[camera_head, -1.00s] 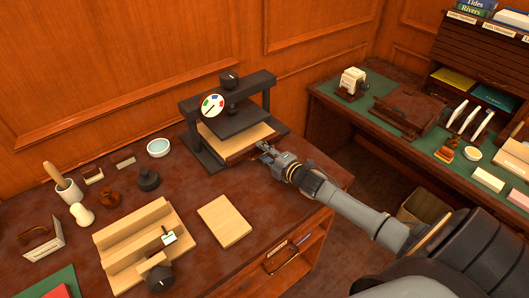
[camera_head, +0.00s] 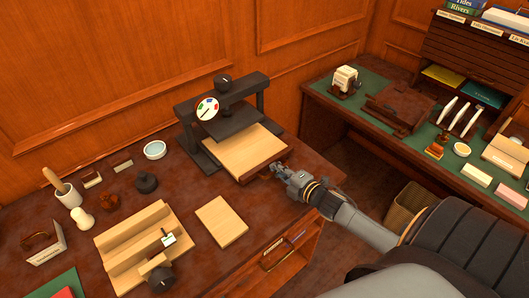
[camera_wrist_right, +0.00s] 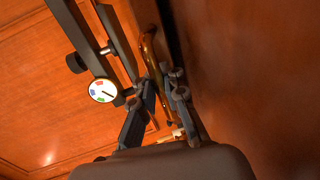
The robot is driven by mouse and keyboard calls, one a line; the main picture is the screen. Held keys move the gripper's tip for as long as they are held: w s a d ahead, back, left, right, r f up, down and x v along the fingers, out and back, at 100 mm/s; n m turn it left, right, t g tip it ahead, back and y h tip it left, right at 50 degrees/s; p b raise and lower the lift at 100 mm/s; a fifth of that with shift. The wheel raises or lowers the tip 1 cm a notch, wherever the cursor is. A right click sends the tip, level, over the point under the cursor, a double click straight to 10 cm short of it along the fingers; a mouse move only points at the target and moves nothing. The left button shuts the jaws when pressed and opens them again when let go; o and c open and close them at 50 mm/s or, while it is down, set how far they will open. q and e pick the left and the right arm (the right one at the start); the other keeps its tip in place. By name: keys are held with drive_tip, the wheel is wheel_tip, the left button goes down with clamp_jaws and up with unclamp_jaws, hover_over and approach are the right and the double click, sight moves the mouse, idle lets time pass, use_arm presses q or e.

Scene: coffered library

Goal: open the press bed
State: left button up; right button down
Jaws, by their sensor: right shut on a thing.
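The black press (camera_head: 230,118) stands at the back of the left desk, with a coloured dial (camera_head: 207,107) on its front. Its pale wooden press bed (camera_head: 243,154) is slid partly out toward the front right. My right gripper (camera_head: 276,170) is at the bed's front edge, shut on the bed's handle. In the right wrist view a curved brass handle (camera_wrist_right: 148,50) runs down to my right gripper (camera_wrist_right: 163,82), and the dial (camera_wrist_right: 103,90) shows at the left. The fingers partly hide the handle. My left gripper is not in view.
A loose pale board (camera_head: 221,221) and a wooden jig (camera_head: 143,245) lie on the desk (camera_head: 195,270) in front of the press. A white bowl (camera_head: 155,149) stands left of the press. A second desk with a green mat (camera_head: 376,108) is at the right.

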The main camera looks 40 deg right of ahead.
drive_tip(key=p+v, duration=0.1)
drive_tip(key=v, duration=0.3)
drive_tip(key=f+v, duration=0.1)
drive_tip(key=v, duration=0.3)
drive_tip(key=f+p+v, duration=0.1)
drive_tip(key=v, duration=0.4)
drive_tip(key=shift+s+f+p, duration=0.2)
drive_tip(key=shift+s+p, duration=0.05)
drive_tip(key=shift+p, duration=0.1)
drive_tip(key=c, duration=1.4)
unclamp_jaws()
drive_tip(key=shift+s, duration=0.1)
drive_tip(key=a+v, duration=0.1)
drive_tip(key=v, duration=1)
drive_tip(key=shift+s+d, duration=0.45)
